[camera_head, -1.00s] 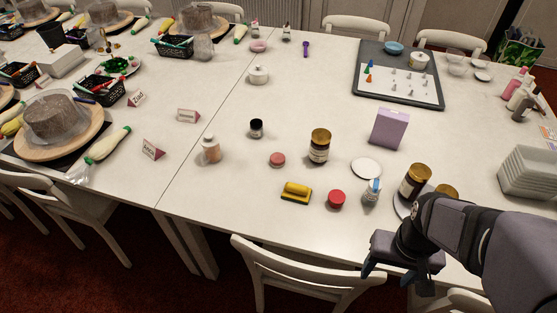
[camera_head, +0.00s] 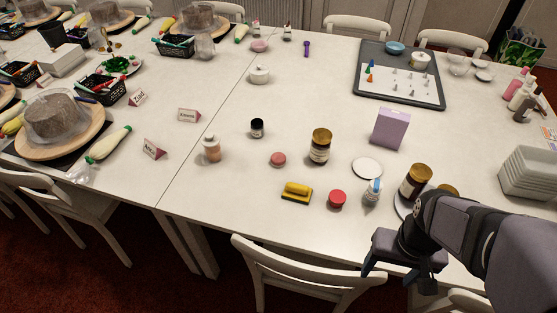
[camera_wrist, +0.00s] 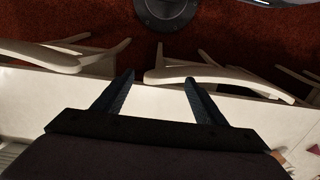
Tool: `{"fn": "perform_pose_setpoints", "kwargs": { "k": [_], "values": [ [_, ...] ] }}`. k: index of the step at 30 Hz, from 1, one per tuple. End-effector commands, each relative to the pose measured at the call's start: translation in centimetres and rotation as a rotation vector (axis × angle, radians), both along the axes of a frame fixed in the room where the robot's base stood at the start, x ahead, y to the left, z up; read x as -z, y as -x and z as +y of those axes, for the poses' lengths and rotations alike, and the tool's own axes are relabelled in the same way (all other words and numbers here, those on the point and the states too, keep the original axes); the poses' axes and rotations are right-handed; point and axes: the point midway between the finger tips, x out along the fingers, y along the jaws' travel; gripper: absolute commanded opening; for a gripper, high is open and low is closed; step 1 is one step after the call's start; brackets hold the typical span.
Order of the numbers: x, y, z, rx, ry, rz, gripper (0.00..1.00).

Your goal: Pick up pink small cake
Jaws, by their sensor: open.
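A small round pink thing (camera_head: 278,159), likely the pink small cake, lies on the white table in the head view, left of a brown jar with a gold lid (camera_head: 320,146). My gripper (camera_head: 396,276) is at the table's front edge, lower right of the pink thing and well apart from it. In the wrist view my gripper (camera_wrist: 159,80) is open, with nothing between its two dark fingers. The wrist view shows the table edge, chairs and red floor, not the pink thing.
A yellow-black block (camera_head: 296,192), a red round thing (camera_head: 337,198) and a small bottle (camera_head: 373,192) stand between my gripper and the pink thing. Another brown jar (camera_head: 415,181) is close to my arm. A white chair (camera_head: 305,267) stands at the front edge.

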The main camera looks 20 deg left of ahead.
Motion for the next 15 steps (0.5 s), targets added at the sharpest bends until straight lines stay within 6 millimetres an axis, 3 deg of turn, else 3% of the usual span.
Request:
{"fn": "perform_pose_setpoints", "kwargs": {
  "k": [9, 15],
  "values": [
    [-4.3, -0.1, 0.0, 0.000, 0.000, -0.007, 0.65],
    [-3.5, -3.7, 0.0, -0.275, 0.084, -0.037, 0.65]
  ]
}}
